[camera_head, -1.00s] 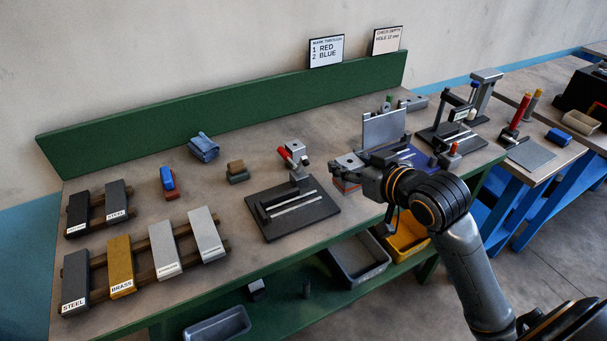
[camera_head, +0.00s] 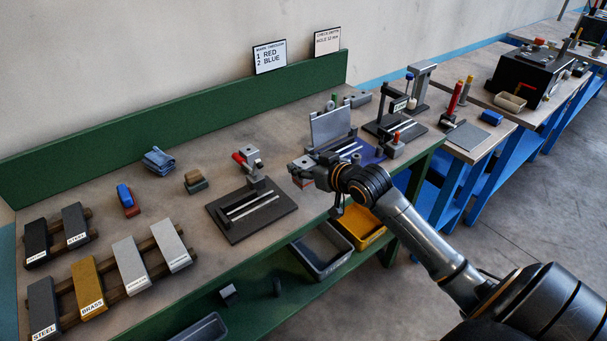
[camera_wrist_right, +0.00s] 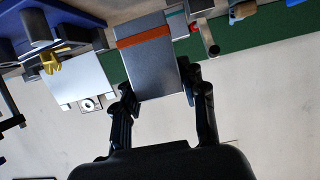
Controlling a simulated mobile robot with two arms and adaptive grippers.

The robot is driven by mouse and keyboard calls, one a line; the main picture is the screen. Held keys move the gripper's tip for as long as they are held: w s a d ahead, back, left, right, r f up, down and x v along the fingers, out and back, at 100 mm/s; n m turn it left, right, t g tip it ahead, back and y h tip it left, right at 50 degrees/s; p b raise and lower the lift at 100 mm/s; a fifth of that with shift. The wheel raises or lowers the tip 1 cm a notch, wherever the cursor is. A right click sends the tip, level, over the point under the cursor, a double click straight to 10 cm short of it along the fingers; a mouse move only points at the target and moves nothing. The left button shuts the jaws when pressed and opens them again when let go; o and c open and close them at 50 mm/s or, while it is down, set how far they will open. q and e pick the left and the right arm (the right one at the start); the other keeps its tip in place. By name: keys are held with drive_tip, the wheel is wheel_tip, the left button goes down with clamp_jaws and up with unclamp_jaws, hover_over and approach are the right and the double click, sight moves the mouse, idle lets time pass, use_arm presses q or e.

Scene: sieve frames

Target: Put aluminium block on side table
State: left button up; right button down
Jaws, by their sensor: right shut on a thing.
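My right gripper (camera_head: 306,172) is over the front of the workbench (camera_head: 190,210), just left of a blue fixture with an upright grey plate. In the right wrist view the gripper (camera_wrist_right: 158,88) is shut on a grey metal block (camera_wrist_right: 150,75) with an orange-red band across it. In the head view the arm mostly hides this block; a little red shows under the fingers. Two light grey labelled blocks (camera_head: 131,265) lie on the wooden rack. A smaller table (camera_head: 485,150) stands beyond the bench's right end. My left gripper is not in view.
A black fixture (camera_head: 252,207) stands left of the gripper. The upright plate (camera_head: 331,128) and a black stand (camera_head: 395,118) are beyond it. The smaller table carries red and yellow markers, a grey plate (camera_head: 468,137) and a blue block (camera_head: 492,118). Open floor lies at right.

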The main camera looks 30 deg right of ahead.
sight(306, 167)
drive_tip(key=w+d+f, duration=0.1)
drive_tip(key=w+f, duration=0.1)
drive_tip(key=f, duration=0.1)
drive_tip(key=shift+w+d, duration=0.15)
drive_tip(key=shift+d, duration=0.25)
drive_tip(key=shift+f+p, duration=0.45)
drive_tip(key=shift+f, duration=1.15)
drive_tip(key=shift+f, duration=0.1)
drive_tip(key=c, duration=0.8)
unclamp_jaws()
drive_tip(key=shift+f, duration=0.1)
drive_tip(key=shift+o, duration=0.3)
drive_tip(key=shift+s, duration=0.2)
drive_tip(key=v, duration=1.1)
drive_tip(key=shift+s+r+b, duration=0.3)
drive_tip(key=shift+s+b, duration=0.05)
drive_tip(key=shift+b, duration=0.1)
